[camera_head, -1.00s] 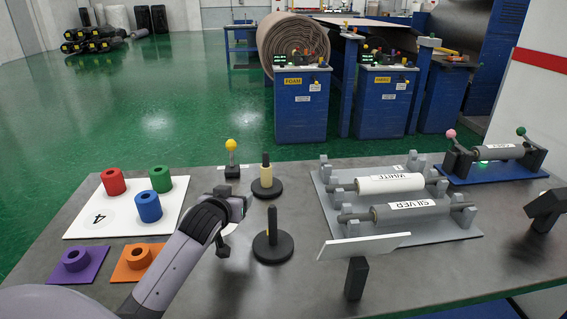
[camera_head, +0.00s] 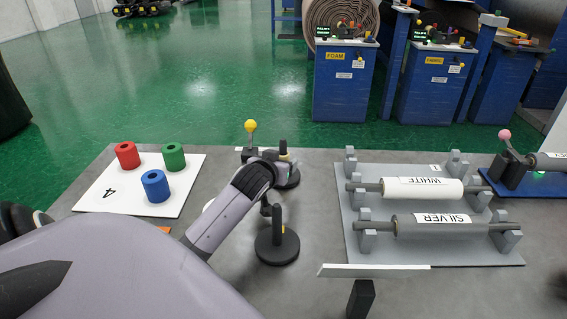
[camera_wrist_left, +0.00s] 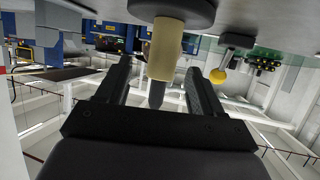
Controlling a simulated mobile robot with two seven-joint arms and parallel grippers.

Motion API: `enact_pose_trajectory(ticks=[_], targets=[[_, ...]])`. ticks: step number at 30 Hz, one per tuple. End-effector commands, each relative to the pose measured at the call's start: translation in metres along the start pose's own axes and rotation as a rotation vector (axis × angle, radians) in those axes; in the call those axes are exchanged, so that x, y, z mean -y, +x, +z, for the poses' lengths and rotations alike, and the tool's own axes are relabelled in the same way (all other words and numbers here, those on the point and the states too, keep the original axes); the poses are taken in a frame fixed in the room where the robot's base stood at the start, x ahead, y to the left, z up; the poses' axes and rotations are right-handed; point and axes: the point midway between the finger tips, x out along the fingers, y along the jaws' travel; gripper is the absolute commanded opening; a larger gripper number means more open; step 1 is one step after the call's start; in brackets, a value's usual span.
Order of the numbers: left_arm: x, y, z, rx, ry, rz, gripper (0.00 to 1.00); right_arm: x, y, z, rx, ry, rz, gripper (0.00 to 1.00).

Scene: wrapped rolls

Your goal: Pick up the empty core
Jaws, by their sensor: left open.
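The empty core is a cream tube (camera_wrist_left: 165,48) on a dark peg. In the left wrist view, which is upside down, it hangs from the round black base (camera_wrist_left: 172,10), and the peg tip shows past it. My left gripper (camera_wrist_left: 158,66) is open, with one finger on each side of the core and peg; I cannot tell whether either touches. In the head view, my left wrist hides most of the core (camera_head: 283,152) and part of its stand. My right gripper is not in view.
A yellow-ball lever (camera_head: 250,128) stands close beside the core. An empty peg stand (camera_head: 277,246) is nearer me. A white board (camera_head: 105,192) holds red, green and blue rings at left. A grey rack (camera_head: 345,200) with WHITE and SILVER rolls is at right.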

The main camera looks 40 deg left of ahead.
Motion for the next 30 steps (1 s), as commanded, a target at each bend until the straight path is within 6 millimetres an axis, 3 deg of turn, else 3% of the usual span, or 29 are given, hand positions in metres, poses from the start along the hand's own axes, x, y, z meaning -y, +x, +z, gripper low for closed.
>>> enact_pose_trajectory(ticks=[9,21,26,30], targets=[[0.003,0.034,0.000,-0.001,0.000,-0.001,0.67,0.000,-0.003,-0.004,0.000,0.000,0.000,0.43],[0.003,0.041,0.001,0.000,0.001,0.000,0.67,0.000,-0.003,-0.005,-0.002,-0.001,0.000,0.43],[0.003,0.041,0.001,0.000,0.001,-0.001,0.15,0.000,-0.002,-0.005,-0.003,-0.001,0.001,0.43],[0.003,0.041,0.001,0.000,0.001,0.000,0.11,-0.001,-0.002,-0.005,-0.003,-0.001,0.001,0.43]])
